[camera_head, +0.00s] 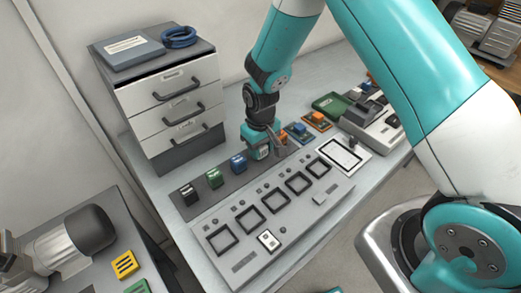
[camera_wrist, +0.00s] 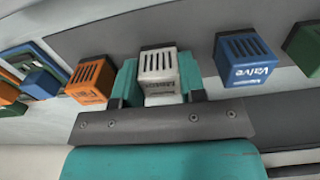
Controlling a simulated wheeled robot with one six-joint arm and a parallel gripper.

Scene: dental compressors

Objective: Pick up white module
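The white module (camera_wrist: 158,72) has a slotted face and stands between the two teal fingers of my gripper (camera_wrist: 160,85) in the wrist view. The fingers flank its left and right sides with no clear gap, and I cannot tell if they press on it. In the head view my gripper (camera_head: 262,148) is low over the module row, and the white module (camera_head: 262,153) is mostly hidden by it. The module looks level with its neighbours in the row.
A blue module (camera_head: 238,163), a green one (camera_head: 214,177) and a black one (camera_head: 189,193) stand to the left. An orange module (camera_wrist: 90,82) is close beside the gripper. A panel with square frames (camera_head: 272,225) lies in front. A drawer cabinet (camera_head: 168,100) stands behind left.

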